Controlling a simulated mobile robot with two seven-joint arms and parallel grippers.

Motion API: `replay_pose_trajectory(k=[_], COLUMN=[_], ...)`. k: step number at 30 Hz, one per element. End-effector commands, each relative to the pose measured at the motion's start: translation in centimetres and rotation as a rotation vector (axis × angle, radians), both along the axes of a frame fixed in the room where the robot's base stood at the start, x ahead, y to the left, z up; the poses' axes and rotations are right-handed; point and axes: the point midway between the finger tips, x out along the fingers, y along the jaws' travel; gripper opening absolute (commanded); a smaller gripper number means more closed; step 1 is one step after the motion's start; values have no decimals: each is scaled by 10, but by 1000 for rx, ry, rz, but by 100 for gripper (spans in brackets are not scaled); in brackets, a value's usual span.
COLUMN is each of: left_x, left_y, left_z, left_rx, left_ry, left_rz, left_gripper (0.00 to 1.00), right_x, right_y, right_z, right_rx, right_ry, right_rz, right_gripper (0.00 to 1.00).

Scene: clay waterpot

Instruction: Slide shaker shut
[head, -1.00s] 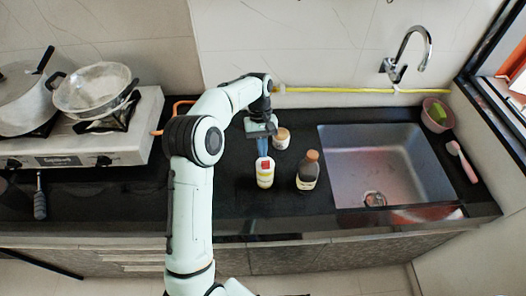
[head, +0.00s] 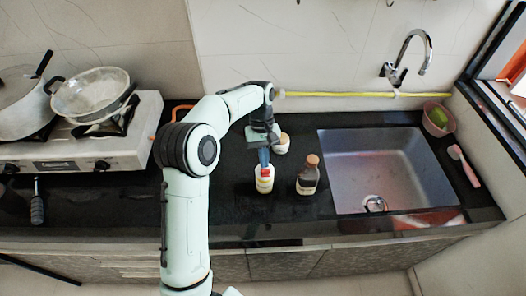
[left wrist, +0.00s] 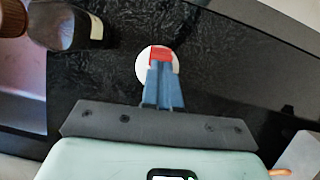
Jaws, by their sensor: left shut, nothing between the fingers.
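The shaker (head: 264,184) is a small white bottle with a yellowish label and a red piece on its top. It stands upright on the dark counter. My left gripper (head: 264,164) is shut and empty, its blue fingers pointing down at the shaker's top. In the left wrist view the fingertips (left wrist: 161,66) overlap the red piece (left wrist: 161,53) above the white round top (left wrist: 146,66). They look very close to the red piece; I cannot tell whether they touch. The fingers hide part of the top. My right gripper is not in view.
A brown bottle (head: 307,178) stands close right of the shaker, and a jar with a tan lid (head: 281,144) stands behind it. The sink (head: 350,180) is to the right, and a stove (head: 85,150) with pots to the left. The counter left of the shaker is clear.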

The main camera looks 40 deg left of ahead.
Motion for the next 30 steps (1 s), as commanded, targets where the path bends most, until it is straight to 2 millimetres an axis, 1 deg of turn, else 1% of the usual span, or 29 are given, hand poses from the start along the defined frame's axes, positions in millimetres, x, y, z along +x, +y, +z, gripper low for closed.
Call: replay_pose_trajectory(k=[2,5,8,11,15,18,24,30], left_x=[0,4,9,16,25,30,32,32], left_y=[1,4,9,15,23,29,34,35], left_z=[0,12,31,55,88,106,119,124], left_rx=[1,2,2,1,1,1,0,0], left_ry=[4,2,-3,-6,-8,-9,-1,1], left_rz=[0,0,0,1,2,0,0,0], left_gripper=[0,0,0,0,0,0,0,0], right_x=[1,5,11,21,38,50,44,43], right_y=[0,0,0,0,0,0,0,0], right_z=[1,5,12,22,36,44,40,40], right_rx=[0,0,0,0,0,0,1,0], right_ry=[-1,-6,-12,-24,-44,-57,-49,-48], right_rz=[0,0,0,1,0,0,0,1], right_gripper=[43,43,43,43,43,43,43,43])
